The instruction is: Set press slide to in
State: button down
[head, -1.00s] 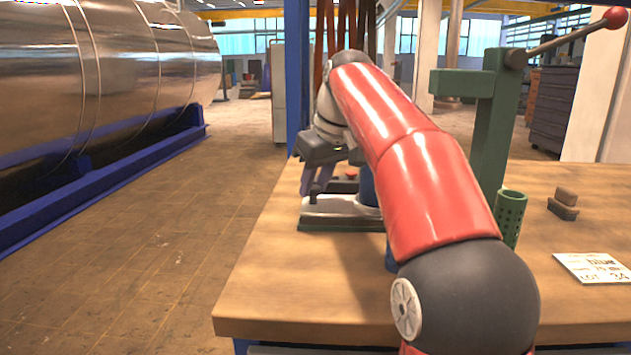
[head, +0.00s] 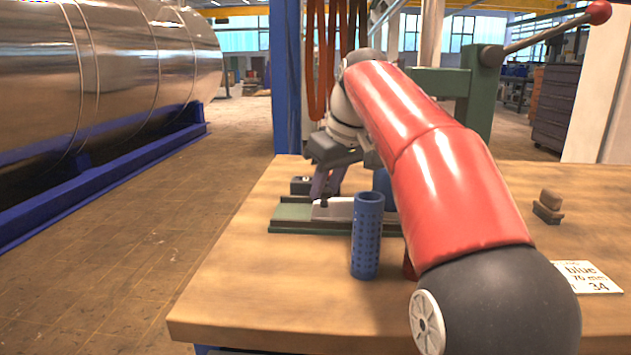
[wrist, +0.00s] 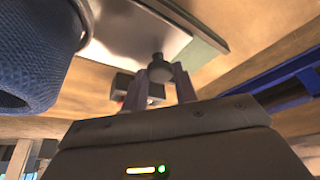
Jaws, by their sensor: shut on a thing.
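The press slide is a pale metal plate (head: 338,210) on a green base (head: 292,215), at the foot of the green press (head: 480,95). The plate's left end sits well in from the base's left end; its right part is hidden behind a blue perforated cylinder and my arm. A dark knob (wrist: 158,68) stands on the plate. My gripper (head: 325,190) reaches down over the plate's left end, its fingers shut on the knob. The wrist view shows the knob between both fingertips and the plate (wrist: 135,35) beyond.
A blue perforated cylinder (head: 367,238) stands in front of the base. A small dark box (head: 301,185) sits behind it. A brown block (head: 548,207) and a white card (head: 587,277) lie at right. The table's (head: 250,290) left front is clear.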

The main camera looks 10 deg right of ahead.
aim_at(342, 205)
jog(key=shift+s+d, duration=0.2)
jog(key=shift+d, duration=0.45)
jog(key=shift+s+d, duration=0.25)
jog(key=shift+d, duration=0.45)
jog(key=shift+s+d, duration=0.2)
jog(key=shift+d, duration=0.45)
jog(key=c, duration=1.1)
grip_release()
jog(key=shift+d, duration=0.1)
jog(key=shift+r, duration=0.1)
jog(key=p+v, duration=0.2)
jog(key=v, duration=0.3)
jog(key=shift+r, duration=0.15)
jog(key=s+d+b, duration=0.2)
jog(key=s+d, duration=0.3)
jog(key=s, duration=0.5)
jog(key=shift+s+d+f, duration=0.15)
jog(key=shift+s+f, duration=0.05)
jog(key=shift+s, duration=0.2)
jog(key=shift+w, duration=0.1)
